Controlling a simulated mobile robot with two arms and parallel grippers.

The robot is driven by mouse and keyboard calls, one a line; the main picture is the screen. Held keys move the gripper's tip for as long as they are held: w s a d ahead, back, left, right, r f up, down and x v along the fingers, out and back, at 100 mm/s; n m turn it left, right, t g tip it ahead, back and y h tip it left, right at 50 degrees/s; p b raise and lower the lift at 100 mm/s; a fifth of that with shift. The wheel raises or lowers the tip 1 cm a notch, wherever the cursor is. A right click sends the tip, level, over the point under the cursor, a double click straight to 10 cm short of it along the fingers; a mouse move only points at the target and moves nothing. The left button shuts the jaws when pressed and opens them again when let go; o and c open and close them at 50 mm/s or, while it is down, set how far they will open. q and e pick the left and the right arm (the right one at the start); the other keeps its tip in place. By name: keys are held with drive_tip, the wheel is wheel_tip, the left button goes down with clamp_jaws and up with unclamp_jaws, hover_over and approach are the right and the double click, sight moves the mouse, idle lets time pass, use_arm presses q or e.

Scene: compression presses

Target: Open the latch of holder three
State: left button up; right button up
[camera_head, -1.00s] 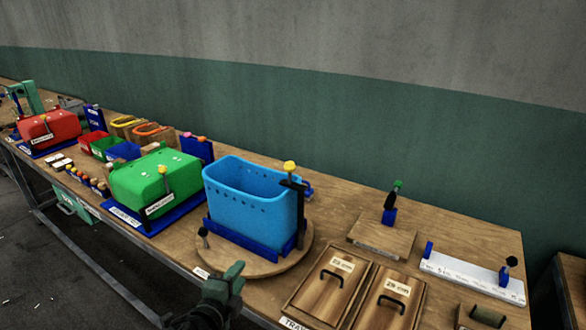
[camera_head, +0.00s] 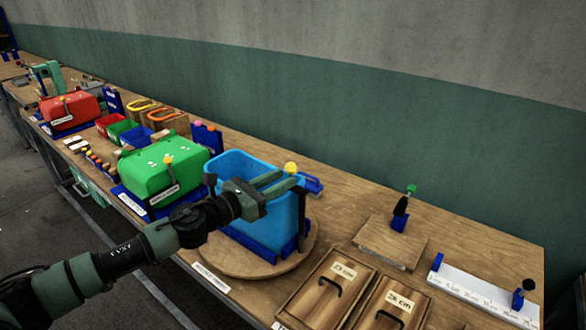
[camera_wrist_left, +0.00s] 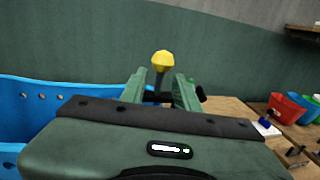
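A blue bin (camera_head: 250,225) stands in a dark blue holder (camera_head: 245,241) on a round wooden turntable (camera_head: 215,258). A yellow knob (camera_head: 291,168) tops the dark upright latch post (camera_head: 302,230) at the bin's right end. My left gripper (camera_head: 290,178) reaches over the bin with its fingers apart, close to the knob. In the left wrist view the yellow knob (camera_wrist_left: 163,61) shows between the fingertips and slightly above them; I cannot tell whether they touch it. My fingers partly hide the latch post. No number three is readable on the holder. My right gripper is out of view.
A green press box (camera_head: 165,178) and a red one (camera_head: 72,110) stand further left on the bench. Two wooden panels with handles, one labelled 26 cm (camera_head: 385,311), lie at the front right. A white ruler strip (camera_head: 470,286) and bare tabletop (camera_head: 480,245) are beyond.

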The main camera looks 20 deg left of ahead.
sight(291, 174)
use_arm(q)
drive_tip(key=p+x, duration=0.1)
drive_tip(key=x, duration=0.3)
drive_tip(key=shift+f, duration=0.1)
drive_tip(key=shift+s, duration=0.15)
drive_tip(key=shift+a, duration=0.1)
drive_tip(key=c, duration=0.4)
clamp_jaws()
